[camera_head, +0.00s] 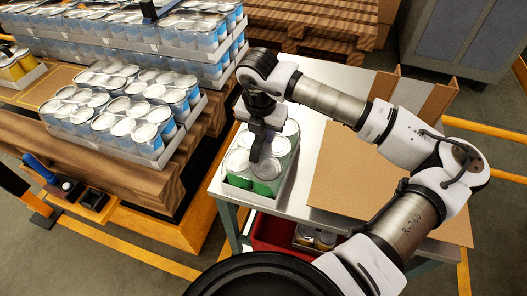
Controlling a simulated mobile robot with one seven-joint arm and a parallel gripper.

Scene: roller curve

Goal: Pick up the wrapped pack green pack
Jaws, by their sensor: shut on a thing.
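The green pack (265,187) is a tray of several green cans with pale lids under clear wrap. It stands upright at the left end of the pale table (312,138). My gripper (262,152) reaches down onto the pack from above and is shut on it. The gripper covers the pack's middle, and the exact contact of the fingers is hidden. The pack looks to be at table height; I cannot tell whether it is clear of the surface.
A cardboard sheet (345,185) covers the table's right part. Below is a red bin (272,232) with a small can pack. Left, trays of blue cans (120,110) stand on a wooden pallet (75,160). Wooden pallets (325,22) are stacked behind.

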